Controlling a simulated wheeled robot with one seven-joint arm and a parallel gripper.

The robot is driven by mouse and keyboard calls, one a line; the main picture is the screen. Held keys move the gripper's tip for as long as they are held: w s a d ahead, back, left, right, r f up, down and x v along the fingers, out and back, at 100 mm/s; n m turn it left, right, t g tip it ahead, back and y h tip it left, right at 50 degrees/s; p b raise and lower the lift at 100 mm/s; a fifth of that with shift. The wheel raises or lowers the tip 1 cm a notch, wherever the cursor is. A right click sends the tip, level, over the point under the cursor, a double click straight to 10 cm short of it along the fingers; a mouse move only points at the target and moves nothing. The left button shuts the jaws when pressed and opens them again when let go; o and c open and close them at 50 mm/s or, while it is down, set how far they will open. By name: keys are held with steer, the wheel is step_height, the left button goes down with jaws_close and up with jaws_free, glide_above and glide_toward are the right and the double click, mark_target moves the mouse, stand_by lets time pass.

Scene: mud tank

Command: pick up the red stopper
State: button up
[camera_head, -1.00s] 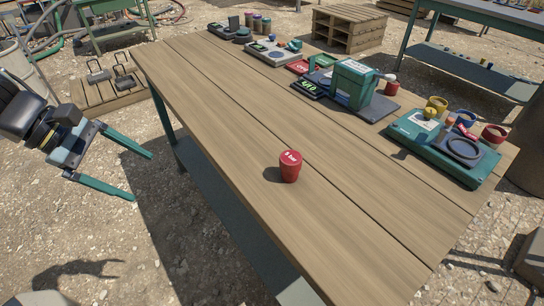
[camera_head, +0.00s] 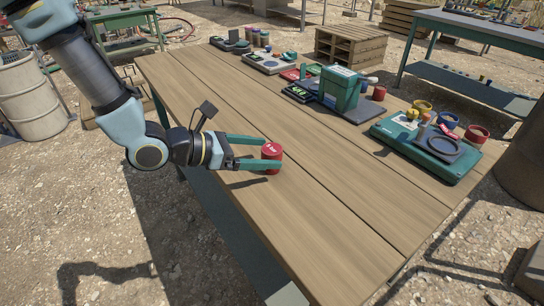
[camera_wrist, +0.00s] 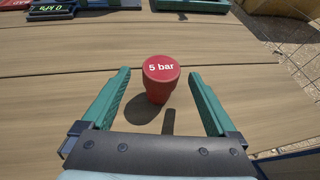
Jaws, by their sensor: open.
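The red stopper (camera_head: 271,157) stands upright on the wooden table (camera_head: 330,215) near its front edge. In the wrist view the red stopper (camera_wrist: 160,78) shows a white "5 bar" label on its top. My gripper (camera_head: 262,154) reaches in from the left, low over the table. Its two green fingers are open, one on each side of the stopper. In the wrist view my gripper (camera_wrist: 160,73) has the stopper at the far end of the gap, between or just past the fingertips, with space on both sides. I cannot see any contact.
A green scale with a round plate (camera_head: 430,150) and colored cups stands at the table's right. A green box device (camera_head: 341,90) and small gauges stand farther back. The table around the stopper is otherwise clear.

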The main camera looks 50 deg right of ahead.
mark_target(281, 153)
steer(key=p+x, duration=0.2)
steer(key=x, duration=0.2)
steer(key=shift+s+r, duration=0.15)
steer(key=shift+s, duration=0.05)
steer(key=shift+s+d+f, duration=0.2)
steer(key=shift+d+f, duration=0.15)
steer(key=shift+d, duration=0.2)
steer(key=shift+c, duration=0.4)
jaws_close()
steer(key=shift+r, duration=0.1)
